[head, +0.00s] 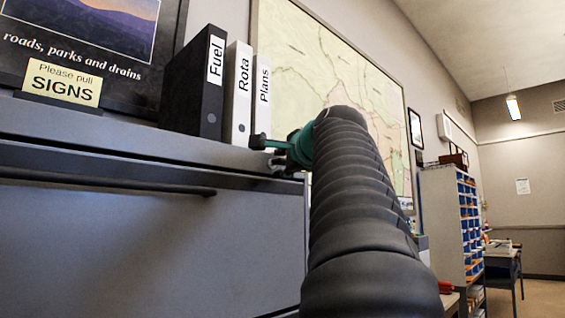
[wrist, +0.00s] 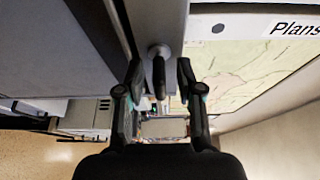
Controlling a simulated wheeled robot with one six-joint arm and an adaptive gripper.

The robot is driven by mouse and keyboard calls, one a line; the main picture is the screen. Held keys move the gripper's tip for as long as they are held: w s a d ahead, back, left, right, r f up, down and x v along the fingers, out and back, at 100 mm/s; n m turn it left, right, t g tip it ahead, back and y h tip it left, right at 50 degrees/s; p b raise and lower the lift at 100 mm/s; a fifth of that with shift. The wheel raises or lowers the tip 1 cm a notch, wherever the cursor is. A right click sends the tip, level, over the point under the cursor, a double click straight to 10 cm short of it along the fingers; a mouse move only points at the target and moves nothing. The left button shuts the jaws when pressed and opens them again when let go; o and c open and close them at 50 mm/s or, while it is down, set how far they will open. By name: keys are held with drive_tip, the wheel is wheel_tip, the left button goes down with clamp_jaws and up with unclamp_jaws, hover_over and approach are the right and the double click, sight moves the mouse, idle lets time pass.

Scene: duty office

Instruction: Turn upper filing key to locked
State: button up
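The grey filing cabinet (head: 110,250) fills the left of the head view, with its upper drawer's dark bar handle (head: 110,182). In the wrist view the key (wrist: 159,78) sticks out of a round silver lock (wrist: 158,50) on the cabinet's edge strip. Its flat bow looks in line with the strip. My gripper (wrist: 159,76) is open, with one fingertip on each side of the key and a visible gap to both. In the head view my gripper (head: 268,144) is at the cabinet's top right corner; the key cannot be made out there.
On the cabinet top stand the Fuel binder (head: 195,90), the Rota binder (head: 238,95), the Plans binder (head: 261,97) and a yellow sign (head: 62,83). A map (head: 300,60) hangs behind. A shelf unit with blue bins (head: 440,215) stands farther right.

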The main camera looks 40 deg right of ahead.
drive_tip(key=v, duration=1.2)
drive_tip(key=shift+r, duration=0.1)
idle(0.4)
